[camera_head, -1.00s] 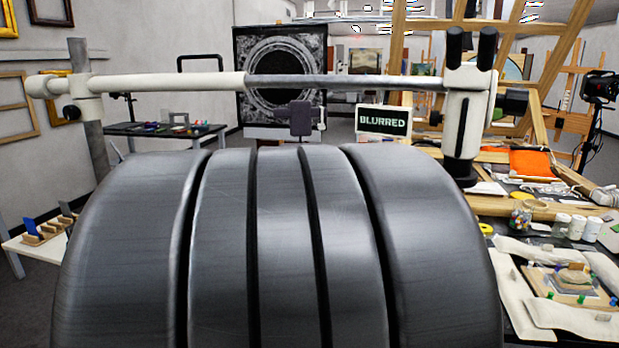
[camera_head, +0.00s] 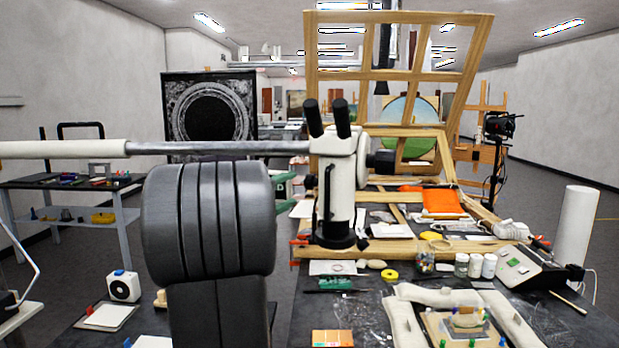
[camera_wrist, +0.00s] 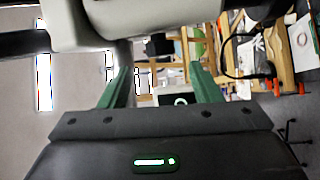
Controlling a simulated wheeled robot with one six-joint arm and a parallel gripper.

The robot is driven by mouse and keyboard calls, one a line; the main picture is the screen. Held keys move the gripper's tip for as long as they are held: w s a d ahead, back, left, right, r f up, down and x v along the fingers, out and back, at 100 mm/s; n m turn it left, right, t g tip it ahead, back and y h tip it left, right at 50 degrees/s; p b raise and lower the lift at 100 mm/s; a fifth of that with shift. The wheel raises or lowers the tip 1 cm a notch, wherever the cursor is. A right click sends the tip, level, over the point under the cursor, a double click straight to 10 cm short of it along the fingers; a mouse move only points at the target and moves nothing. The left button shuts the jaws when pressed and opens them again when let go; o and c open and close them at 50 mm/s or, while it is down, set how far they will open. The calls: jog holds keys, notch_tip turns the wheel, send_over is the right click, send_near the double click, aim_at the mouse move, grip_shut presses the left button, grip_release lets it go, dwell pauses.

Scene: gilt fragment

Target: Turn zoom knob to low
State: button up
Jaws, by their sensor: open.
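A pale rounded body (camera_wrist: 150,18) fills the top of that view, close and partly cut off.
A wooden frame (camera_head: 310,100) rises behind the microscope. A side table (camera_head: 75,185) stands at left.

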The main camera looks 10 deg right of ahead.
aim_at(305, 183)
jog(key=p+x, duration=0.2)
jog(key=x, duration=0.6)
jog(key=shift+c, duration=0.5)
jog(key=shift+f, duration=0.1)
jog(key=c, duration=0.9)
